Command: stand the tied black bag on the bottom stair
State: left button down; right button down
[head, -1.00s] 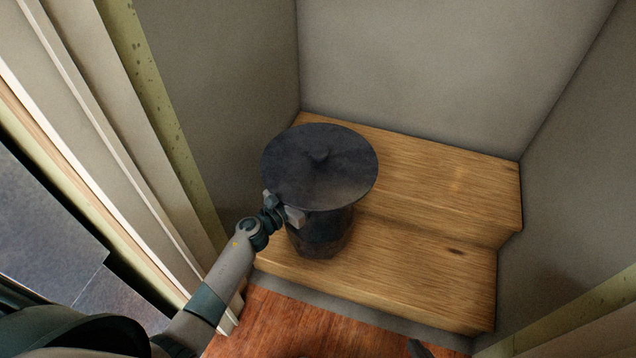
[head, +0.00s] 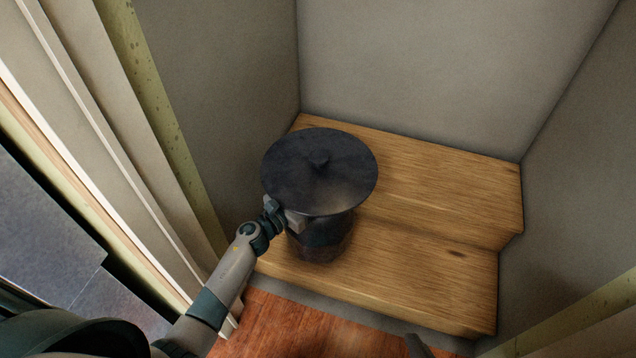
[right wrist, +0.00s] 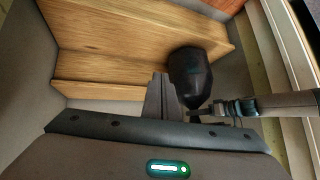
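The tied black bag (head: 322,240) is upright, with a wide round dark top and a small knot in its middle. In the head view its base is at the bottom stair (head: 420,285); I cannot tell whether it touches the wood. My left gripper (head: 284,213) is at the near left side of the bag, just under the top's edge, and appears closed on it; the bag hides part of the fingers. The right wrist view also shows the bag (right wrist: 190,72) with the left arm beside it. My right gripper (right wrist: 165,97) is empty, its fingers together, apart from the bag.
A higher wooden step (head: 450,195) lies behind the bottom stair. Grey walls (head: 450,70) enclose the stairs at the back and sides. The bottom stair is clear to the right of the bag. White trim (head: 110,130) stands close to the left arm.

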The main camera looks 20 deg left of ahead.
jog(key=shift+w+a+r+t, duration=0.1)
jog(key=shift+w+r+t, duration=0.2)
jog(key=shift+w+r, duration=0.1)
jog(key=shift+w, duration=0.1)
pick_arm(q)
jog(key=c, duration=1.2)
grip_release()
jog(key=shift+f, duration=0.15)
pick_arm(e)
jog(key=shift+r, duration=0.1)
